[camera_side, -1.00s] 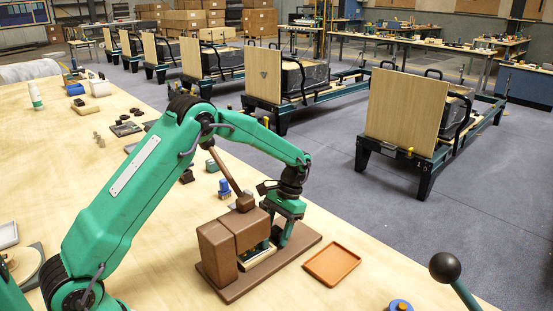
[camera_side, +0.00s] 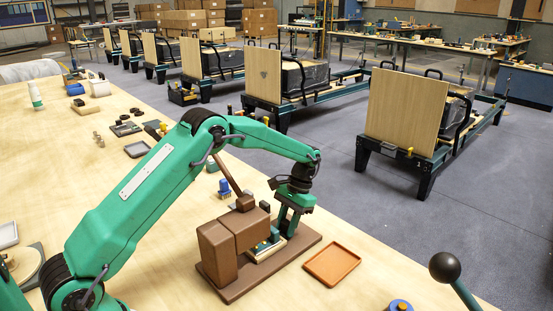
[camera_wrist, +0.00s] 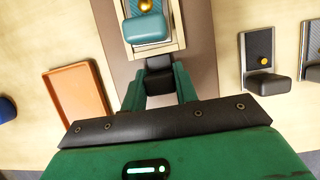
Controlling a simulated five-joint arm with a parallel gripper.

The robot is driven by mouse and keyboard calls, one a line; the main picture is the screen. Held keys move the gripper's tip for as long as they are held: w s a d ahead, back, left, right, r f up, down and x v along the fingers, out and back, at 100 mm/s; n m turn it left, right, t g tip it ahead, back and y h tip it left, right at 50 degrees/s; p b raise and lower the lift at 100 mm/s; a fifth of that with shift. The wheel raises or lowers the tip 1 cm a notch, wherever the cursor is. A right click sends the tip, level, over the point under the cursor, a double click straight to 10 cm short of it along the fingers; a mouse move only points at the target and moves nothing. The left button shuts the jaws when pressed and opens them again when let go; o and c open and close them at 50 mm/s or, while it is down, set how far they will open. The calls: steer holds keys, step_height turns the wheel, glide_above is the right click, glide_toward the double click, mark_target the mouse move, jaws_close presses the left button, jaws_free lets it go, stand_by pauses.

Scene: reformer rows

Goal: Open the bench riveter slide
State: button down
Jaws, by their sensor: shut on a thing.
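The brown bench riveter (camera_side: 218,252) stands on its brown base plate (camera_side: 305,236) on the bench, with a lever slanting up behind it. Its pale-framed slide (camera_wrist: 177,42) sticks out from the body toward my gripper. A teal block (camera_wrist: 147,28) and a gold knob (camera_wrist: 146,5) sit in the slide. My gripper (camera_wrist: 159,88) is shut on the slide's dark handle (camera_wrist: 159,65), with a green finger on each side. In the side view my gripper (camera_side: 283,230) is low over the base plate and partly hides the handle.
An orange-brown tray (camera_side: 331,264) lies beside the base plate; it also shows in the wrist view (camera_wrist: 78,94). A blue item (camera_side: 225,187) stands behind the riveter. A black ball-ended lever (camera_side: 445,266) rises at the front right. The bench edge runs close beyond the base plate.

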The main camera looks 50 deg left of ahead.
steer(key=shift+w+r, duration=0.15)
steer(key=shift+w, duration=2.8)
steer(key=c, duration=1.1)
jaws_free()
steer(key=shift+v, duration=3.6)
steer(key=shift+r, duration=0.15)
